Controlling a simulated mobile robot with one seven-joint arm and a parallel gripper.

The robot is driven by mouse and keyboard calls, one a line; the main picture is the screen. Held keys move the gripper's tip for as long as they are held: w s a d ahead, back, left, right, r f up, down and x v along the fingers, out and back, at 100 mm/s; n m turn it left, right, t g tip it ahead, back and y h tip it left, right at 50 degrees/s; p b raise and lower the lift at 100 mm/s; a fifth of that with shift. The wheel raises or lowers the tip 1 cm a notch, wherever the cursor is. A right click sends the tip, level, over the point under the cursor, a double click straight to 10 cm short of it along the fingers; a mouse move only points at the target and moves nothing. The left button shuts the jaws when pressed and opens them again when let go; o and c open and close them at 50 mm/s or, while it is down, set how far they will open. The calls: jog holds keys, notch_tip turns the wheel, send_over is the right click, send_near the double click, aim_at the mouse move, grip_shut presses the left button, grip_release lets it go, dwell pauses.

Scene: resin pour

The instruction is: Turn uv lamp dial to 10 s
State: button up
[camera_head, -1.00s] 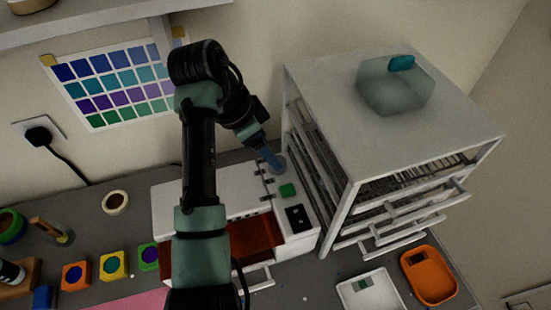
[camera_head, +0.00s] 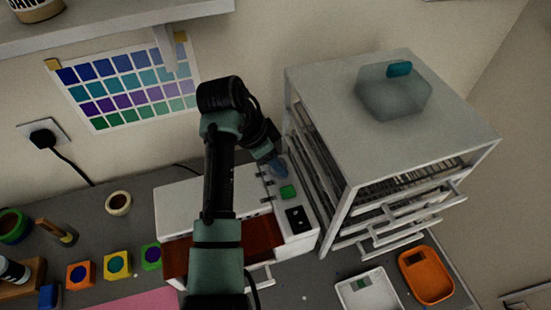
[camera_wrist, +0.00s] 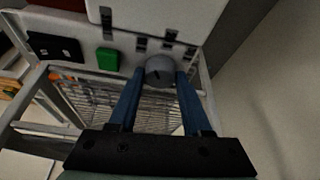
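The UV lamp (camera_head: 180,198) is a white box with a red-orange interior showing, standing on the grey bench. Its grey round dial (camera_wrist: 160,70) shows in the wrist view with a small dark mark on its face. The numbers around it are not readable. My gripper (camera_wrist: 160,76) has its two blue fingers apart, one on each side of the dial. A slight gap seems to show, and I see no clear grip. In the head view my gripper (camera_head: 278,170) is at the right back end of the lamp, and it mostly hides the dial.
A green button (camera_head: 288,192) and a black switch panel (camera_head: 298,219) sit in front of the dial. A tall white rack (camera_head: 440,130) with drawers stands close on the right. A white tray (camera_head: 342,290) and an orange tray (camera_head: 428,295) lie in front of it. Coloured pots stand left.

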grip_shut()
jog(key=shift+s+d+r+n+p, duration=0.1)
jog(key=shift+r+n+p, duration=0.1)
jog(key=shift+n+p, duration=0.5)
jog(key=shift+n+t+p, duration=0.4)
jog(key=shift+f+n+y, duration=0.2)
jog(key=shift+n+y, duration=0.1)
jog(key=shift+n, duration=0.2)
jog(key=o, duration=0.8)
grip_release()
jog(key=shift+r, duration=0.1)
